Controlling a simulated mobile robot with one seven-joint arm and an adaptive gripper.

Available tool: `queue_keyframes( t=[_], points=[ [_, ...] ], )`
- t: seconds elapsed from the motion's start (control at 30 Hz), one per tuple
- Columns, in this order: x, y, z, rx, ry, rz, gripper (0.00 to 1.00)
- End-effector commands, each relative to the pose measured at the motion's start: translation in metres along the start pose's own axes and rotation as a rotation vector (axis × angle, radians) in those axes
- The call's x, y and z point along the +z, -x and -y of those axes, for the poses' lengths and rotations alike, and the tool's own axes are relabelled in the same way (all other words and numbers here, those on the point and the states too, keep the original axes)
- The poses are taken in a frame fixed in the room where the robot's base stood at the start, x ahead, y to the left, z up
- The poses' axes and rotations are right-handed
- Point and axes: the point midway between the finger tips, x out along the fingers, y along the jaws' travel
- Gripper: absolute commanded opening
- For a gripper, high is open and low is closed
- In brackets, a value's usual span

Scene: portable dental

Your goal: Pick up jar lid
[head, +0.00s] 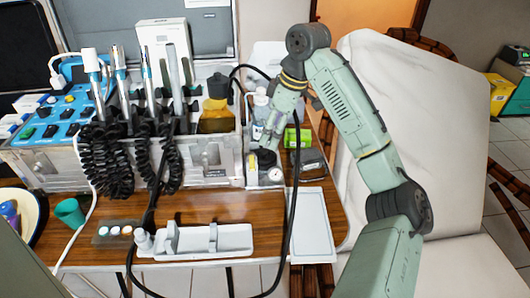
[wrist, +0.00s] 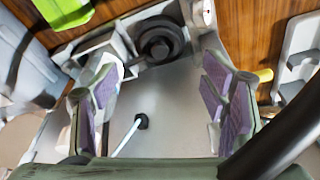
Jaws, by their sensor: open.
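A round black lid-like piece (head: 263,160), which I take for the jar lid, sits on the light holder at the right of the dental unit in the head view. In the wrist view this black piece (wrist: 158,42) shows stepped rings and lies at the top centre, beyond the fingertips. My gripper (head: 268,142) points down just above it in the head view. In the wrist view my gripper (wrist: 161,92) is open, its purple-padded fingers wide apart with nothing gripped. Whether a jar is under the black piece is hidden.
A dental unit (head: 210,173) with upright handpieces and coiled black hoses stands to the left. A black cable (head: 296,190) hangs close to my gripper. A green box (head: 297,137) is just right of it. White trays (head: 312,225) lie in front on the wooden table (head: 190,205).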

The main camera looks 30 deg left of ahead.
Motion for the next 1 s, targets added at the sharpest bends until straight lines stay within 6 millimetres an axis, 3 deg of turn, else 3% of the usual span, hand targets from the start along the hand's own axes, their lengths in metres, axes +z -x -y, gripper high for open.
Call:
queue_keyframes(
  t=[0.1, 0.37, 0.63, 1.0],
  points=[
    [-0.001, -0.021, 0.001, -0.002, 0.001, -0.002, 0.67],
    [-0.001, -0.042, 0.0, 0.0, 0.0, -0.002, 0.67],
    [-0.001, -0.08, -0.001, 0.001, -0.001, -0.001, 0.67],
    [-0.002, -0.088, -0.001, 0.003, 0.0, -0.002, 0.64]
  ],
)
